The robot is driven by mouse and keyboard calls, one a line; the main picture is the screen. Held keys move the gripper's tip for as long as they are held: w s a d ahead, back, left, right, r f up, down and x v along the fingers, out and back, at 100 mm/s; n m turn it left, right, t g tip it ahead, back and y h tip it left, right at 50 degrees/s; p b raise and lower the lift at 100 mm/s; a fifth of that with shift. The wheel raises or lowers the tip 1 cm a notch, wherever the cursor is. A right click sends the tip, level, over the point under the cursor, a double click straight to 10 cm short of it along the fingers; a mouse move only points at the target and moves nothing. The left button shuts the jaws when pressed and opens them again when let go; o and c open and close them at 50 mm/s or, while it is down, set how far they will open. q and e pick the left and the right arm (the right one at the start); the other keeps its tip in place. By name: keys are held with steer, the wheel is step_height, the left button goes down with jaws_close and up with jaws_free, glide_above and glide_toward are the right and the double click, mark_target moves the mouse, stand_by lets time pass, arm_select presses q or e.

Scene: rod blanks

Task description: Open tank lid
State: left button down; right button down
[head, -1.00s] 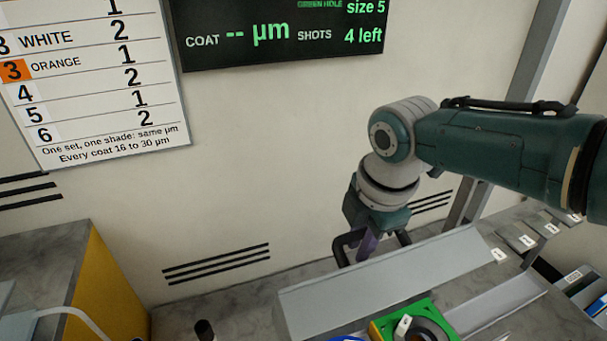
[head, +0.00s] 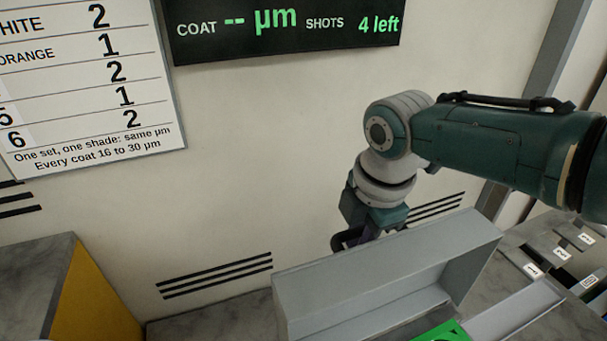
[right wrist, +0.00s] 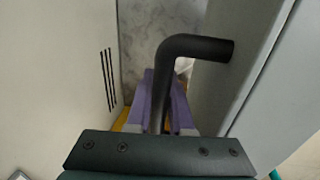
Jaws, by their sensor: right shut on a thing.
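The grey tank lid (head: 365,290) stands tilted up in the lower middle of the head view, with its hollow inner side and end wall showing. My right gripper (head: 365,236) is behind the lid, partly hidden by its upper edge. In the right wrist view, the purple fingers of my right gripper (right wrist: 162,105) are shut on a black bent handle (right wrist: 195,47), which joins the grey lid (right wrist: 230,75) at the right. My left gripper is not in view.
A green part (head: 445,332) shows at the bottom edge, in front of the lid. A white wall (head: 230,150) is behind the arm. A grey-topped yellow cabinet (head: 95,300) stands at the left. Labelled grey slots (head: 560,250) lie at the right.

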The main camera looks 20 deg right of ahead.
steer(key=shift+s+d+f, duration=0.1)
steer(key=shift+s+f, duration=0.15)
steer(key=shift+f, duration=0.05)
steer(key=c, duration=1.2)
jaws_free()
steer(key=shift+o, duration=0.6)
steer(key=shift+s, duration=0.15)
steer(key=shift+r, duration=0.2)
step_height(320, 180, up, 10)
steer(key=s+p, duration=0.1)
steer(key=p, duration=0.4)
steer(key=shift+s+f, duration=0.2)
